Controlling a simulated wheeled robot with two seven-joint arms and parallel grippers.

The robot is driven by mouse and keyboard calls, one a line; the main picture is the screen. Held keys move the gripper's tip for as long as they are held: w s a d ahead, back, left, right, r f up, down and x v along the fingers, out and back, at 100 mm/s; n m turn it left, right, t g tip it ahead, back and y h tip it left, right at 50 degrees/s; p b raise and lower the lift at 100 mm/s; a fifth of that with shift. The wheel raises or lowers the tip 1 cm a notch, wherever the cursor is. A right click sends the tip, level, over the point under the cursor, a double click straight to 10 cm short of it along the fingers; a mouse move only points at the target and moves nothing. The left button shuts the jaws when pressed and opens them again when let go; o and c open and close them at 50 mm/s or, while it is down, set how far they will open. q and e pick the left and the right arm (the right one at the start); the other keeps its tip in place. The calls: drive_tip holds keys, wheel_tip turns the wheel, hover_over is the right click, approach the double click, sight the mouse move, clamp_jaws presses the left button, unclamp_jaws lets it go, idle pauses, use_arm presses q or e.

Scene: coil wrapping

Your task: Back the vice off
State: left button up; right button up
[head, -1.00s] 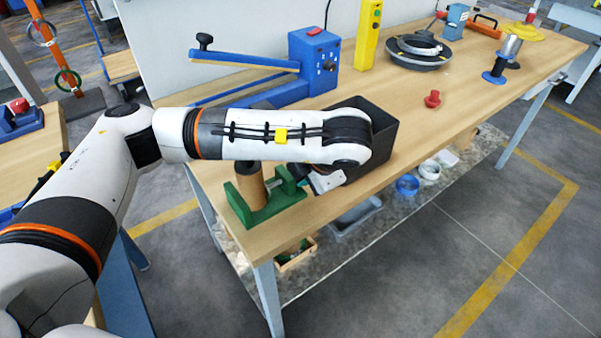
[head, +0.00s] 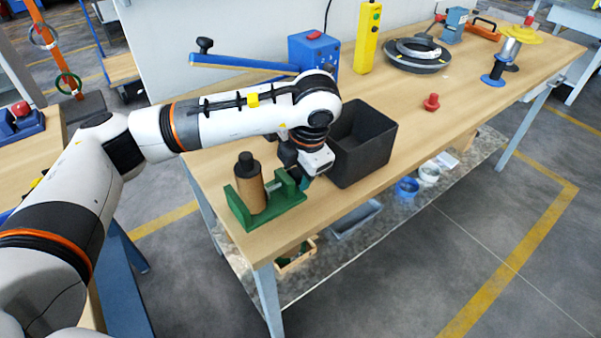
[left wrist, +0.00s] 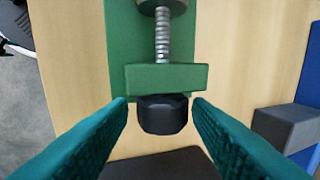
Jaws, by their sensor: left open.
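The green vice (head: 272,212) stands at the near left corner of the workbench, with a brown cylinder (head: 250,193) with a black top upright in it. In the left wrist view the vice's green end plate (left wrist: 167,78), its threaded screw (left wrist: 162,38) and the black knob (left wrist: 162,115) on the screw's end show. My left gripper (head: 306,180) points down at the right end of the vice. In the left wrist view its teal fingers (left wrist: 160,102) are open, one on each side of the knob, with gaps on both sides. My right gripper is not in view.
A dark grey open bin (head: 368,150) stands close to the right of my left gripper. A blue machine with a long lever (head: 245,63) is behind. A red knob (head: 431,102) and a dark ring (head: 416,60) are farther right. Bench space around the red knob is clear.

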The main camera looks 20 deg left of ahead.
use_arm(q)
drive_tip(key=h, duration=0.1)
drive_tip(key=g+h, duration=0.1)
drive_tip(key=a+g, duration=0.1)
drive_tip(key=shift+w+h, duration=0.25)
drive_tip(key=shift+h, duration=0.15)
drive_tip(key=shift+d, duration=0.1)
drive_tip(key=shift+w+g+h+p, duration=0.1)
drive_tip(key=shift+g+h+p, duration=0.2)
drive_tip(key=shift+h, duration=0.1)
drive_tip(key=shift+w+a+g+h, duration=0.2)
drive_tip(key=shift+a+g+h, duration=0.15)
drive_tip(key=shift+g+h, duration=0.55)
drive_tip(key=shift+d, duration=0.15)
